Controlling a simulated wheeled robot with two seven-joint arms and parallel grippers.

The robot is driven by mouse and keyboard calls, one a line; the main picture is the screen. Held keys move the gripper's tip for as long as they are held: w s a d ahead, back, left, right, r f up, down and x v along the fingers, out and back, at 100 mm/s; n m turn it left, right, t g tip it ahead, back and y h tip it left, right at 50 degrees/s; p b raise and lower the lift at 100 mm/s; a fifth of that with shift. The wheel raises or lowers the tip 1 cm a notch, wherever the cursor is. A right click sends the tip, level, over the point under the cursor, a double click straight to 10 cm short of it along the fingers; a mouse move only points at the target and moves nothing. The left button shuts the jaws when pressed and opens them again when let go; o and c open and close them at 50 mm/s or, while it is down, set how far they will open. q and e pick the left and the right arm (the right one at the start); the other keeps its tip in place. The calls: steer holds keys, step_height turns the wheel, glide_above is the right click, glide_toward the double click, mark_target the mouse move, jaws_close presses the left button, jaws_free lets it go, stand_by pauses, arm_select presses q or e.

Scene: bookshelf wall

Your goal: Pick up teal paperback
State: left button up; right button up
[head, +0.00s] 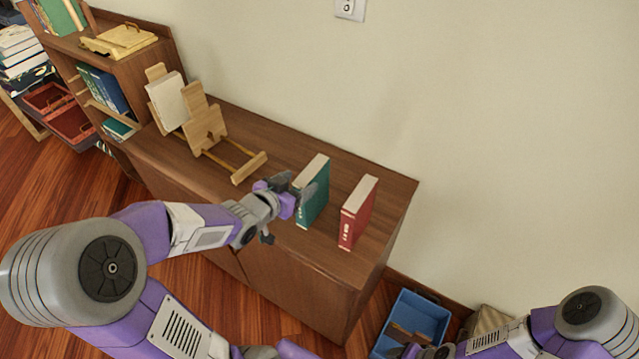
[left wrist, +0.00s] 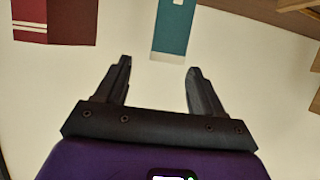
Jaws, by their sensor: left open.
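The teal paperback (head: 315,194) stands upright on the brown cabinet top, left of a red book. My left gripper (head: 294,188) is at its left side in the head view and hides part of it. In the left wrist view my left gripper (left wrist: 159,66) is open with nothing between its fingers. The teal paperback (left wrist: 173,28) shows there just beyond the fingertips, roughly in line with the gap. Whether a finger touches the book I cannot tell. My right arm is at the lower right of the head view, its jaws not clear.
The red book (head: 357,213) stands close to the right of the teal one; it also shows in the left wrist view (left wrist: 70,22). A wooden stand (head: 203,124) with a pale book (head: 168,103) is to the left. A blue bin (head: 417,318) sits on the floor.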

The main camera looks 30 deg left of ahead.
mark_target(307, 175)
arm_select(q)
steer(key=shift+b+x, duration=0.35)
steer(key=shift+x, duration=0.4)
steer(key=b+x, duration=0.1)
steer(key=x, duration=0.4)
steer(key=shift+a, duration=0.2)
steer(key=shift+c, duration=0.5)
jaws_close()
steer(key=shift+r, duration=0.1)
